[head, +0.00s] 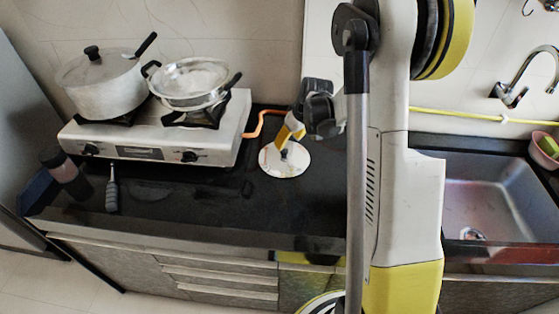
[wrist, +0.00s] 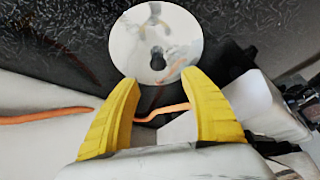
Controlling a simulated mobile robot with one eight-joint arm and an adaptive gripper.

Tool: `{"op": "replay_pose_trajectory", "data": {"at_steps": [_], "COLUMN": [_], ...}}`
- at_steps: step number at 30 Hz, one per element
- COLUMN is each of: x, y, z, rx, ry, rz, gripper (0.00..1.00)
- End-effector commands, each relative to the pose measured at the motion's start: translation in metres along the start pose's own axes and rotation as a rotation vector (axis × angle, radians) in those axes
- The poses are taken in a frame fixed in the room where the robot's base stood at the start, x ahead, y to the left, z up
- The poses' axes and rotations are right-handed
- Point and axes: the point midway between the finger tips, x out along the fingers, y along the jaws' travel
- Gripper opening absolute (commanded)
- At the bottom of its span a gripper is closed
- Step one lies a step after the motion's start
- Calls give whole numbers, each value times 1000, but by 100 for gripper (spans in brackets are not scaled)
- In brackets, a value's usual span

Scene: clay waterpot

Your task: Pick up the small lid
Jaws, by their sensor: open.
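The small lid (head: 284,164) is a round white disc with a dark knob, lying on the dark counter to the right of the stove in the head view. In the wrist view the lid (wrist: 140,40) is at the top centre, its dark knob (wrist: 157,58) facing me. My gripper (wrist: 161,82) is open, its two yellow fingers apart, with the lid's knob just beyond the gap between the tips. In the head view my gripper (head: 285,140) is directly over the lid's far part and partly hides it. Contact with the knob cannot be made out.
The white stove (head: 150,145) to the left bears a large lidded pot (head: 100,85) and a smaller pan (head: 188,85). An orange hose (head: 262,118) runs behind the lid. A sink (head: 490,200) is to the right. A bottle (head: 68,172) stands at the counter's left.

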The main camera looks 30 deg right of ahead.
Motion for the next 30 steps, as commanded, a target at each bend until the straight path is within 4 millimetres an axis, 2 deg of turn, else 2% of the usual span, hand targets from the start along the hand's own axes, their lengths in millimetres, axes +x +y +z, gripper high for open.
{"op": "replay_pose_trajectory", "data": {"at_steps": [1, 3, 11, 18, 26, 30], "x": [11, 19, 38, 75, 76, 76], "y": [0, 0, 1, 2, 2, 2], "z": [0, 0, 3, 6, 5, 5], "rx": [-1, 0, 0, -1, 0, 0], "ry": [0, 0, 0, 0, 0, 0], "rz": [0, 0, 1, 0, 1, 1], "gripper": [53, 53, 53, 53, 52, 9]}}
